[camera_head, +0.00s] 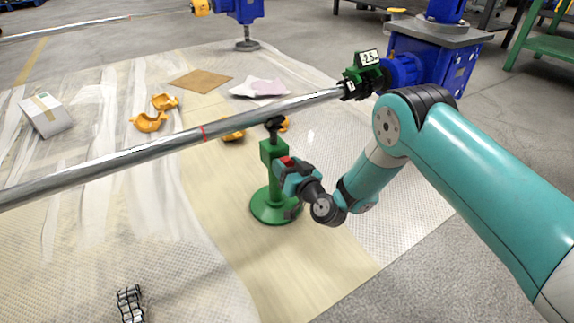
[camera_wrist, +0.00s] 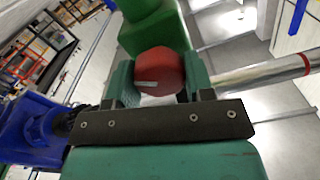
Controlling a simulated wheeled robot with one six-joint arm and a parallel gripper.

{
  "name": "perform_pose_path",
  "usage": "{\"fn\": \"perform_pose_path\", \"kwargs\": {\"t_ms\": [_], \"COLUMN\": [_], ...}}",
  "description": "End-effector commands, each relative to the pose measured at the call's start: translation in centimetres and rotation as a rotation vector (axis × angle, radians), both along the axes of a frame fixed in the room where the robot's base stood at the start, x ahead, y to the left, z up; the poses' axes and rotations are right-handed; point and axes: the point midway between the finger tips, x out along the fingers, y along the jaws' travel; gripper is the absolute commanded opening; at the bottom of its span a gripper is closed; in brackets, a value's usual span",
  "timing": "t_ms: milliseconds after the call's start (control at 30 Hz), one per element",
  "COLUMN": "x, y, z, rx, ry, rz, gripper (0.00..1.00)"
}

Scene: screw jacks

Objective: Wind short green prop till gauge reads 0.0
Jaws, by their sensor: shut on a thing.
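The short green prop (camera_head: 266,152) stands upright on its round base on the pale floor covering, in the middle of the head view. Its dark head (camera_head: 273,123) is just under the long steel pipe (camera_head: 130,156); I cannot tell if they touch. My gripper (camera_head: 288,166) is at the prop's right side, shut on its red knob (camera_head: 286,160). In the wrist view the red knob (camera_wrist: 160,72) sits between my two green fingers, with the green prop body (camera_wrist: 152,36) behind. The gauge (camera_head: 368,57) at the pipe's right end seems to read 2.5; its sign is unclear.
A blue machine (camera_head: 425,65) stands by the gauge end. Orange clamps (camera_head: 149,122), a grey box (camera_head: 46,115), a brown sheet (camera_head: 200,80) and a small dark object (camera_head: 130,304) lie on the floor. The floor in front of the prop is clear.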

Motion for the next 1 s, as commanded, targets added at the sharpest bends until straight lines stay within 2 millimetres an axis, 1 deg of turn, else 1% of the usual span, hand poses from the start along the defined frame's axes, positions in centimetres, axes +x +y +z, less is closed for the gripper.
{"fn": "perform_pose_path", "kwargs": {"t_ms": [267,700,1000], "x": [0.09,0.11,0.14], "y": [-0.12,-0.14,-0.15], "z": [0.28,0.20,0.05], "rx": [0.148,0.487,0.678], "ry": [0.099,0.328,0.455], "rz": [-0.004,-0.004,-0.003], "gripper": [0.25,0.25,0.25]}}
